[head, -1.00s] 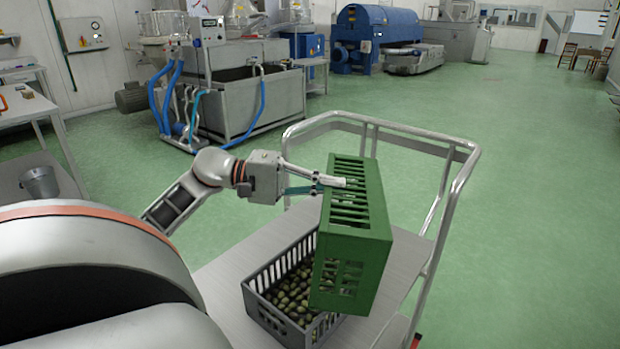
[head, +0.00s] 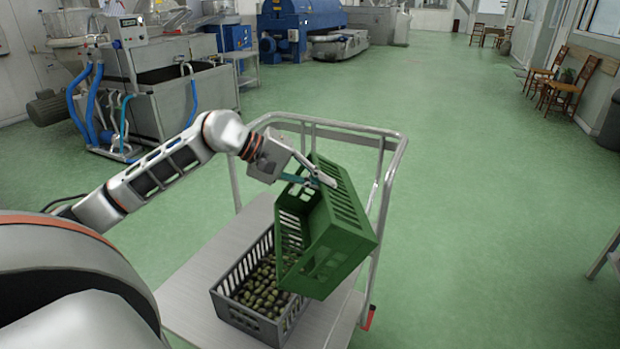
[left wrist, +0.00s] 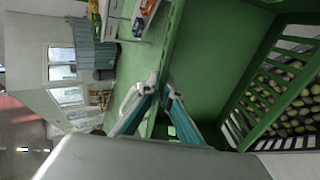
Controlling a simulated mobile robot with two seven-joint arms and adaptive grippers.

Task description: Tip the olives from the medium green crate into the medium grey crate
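The medium green crate (head: 345,235) is tilted on its side in the air over the medium grey crate (head: 222,308). My left gripper (head: 318,181) is shut on the green crate's upper rim; the left wrist view shows its fingers (left wrist: 162,92) at that rim. The part of the green crate's inside (left wrist: 215,60) visible there holds no olives. Olives (head: 262,290) lie in the grey crate, which stands upright; olives also show through the green slats in the left wrist view (left wrist: 290,98). The green crate hides the grey crate's right part. My right gripper is out of view.
The grey crate stands on a flat trolley (head: 200,285) with a tubular rail (head: 340,130) behind and right of the green crate. The trolley's left part is bare. Machines (head: 165,90) and chairs (head: 570,80) stand farther off, with open green floor between.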

